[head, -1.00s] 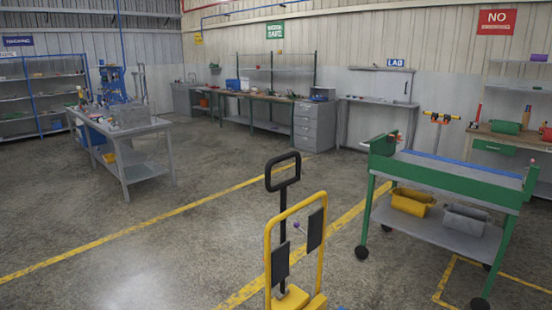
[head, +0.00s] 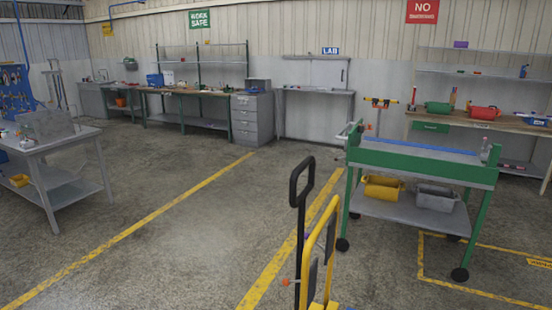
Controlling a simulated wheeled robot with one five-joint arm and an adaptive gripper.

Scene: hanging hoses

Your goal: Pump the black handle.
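The black handle (head: 302,184) is an upright loop on a black post, at the bottom centre of the head view. It stands close beside a yellow tubular frame (head: 324,250) with dark panels, seen nearly edge-on. The post and the frame look like parts of one unit, but its base is cut off by the lower edge. A small orange-red piece (head: 285,282) shows just left of the post. My gripper is not in view, and nothing visible touches the handle.
A green wheeled cart (head: 420,160) with yellow and grey bins stands to the right. A grey workbench (head: 48,165) stands at the left. Benches and a drawer cabinet (head: 252,118) line the back wall. The concrete floor left of the handle is clear.

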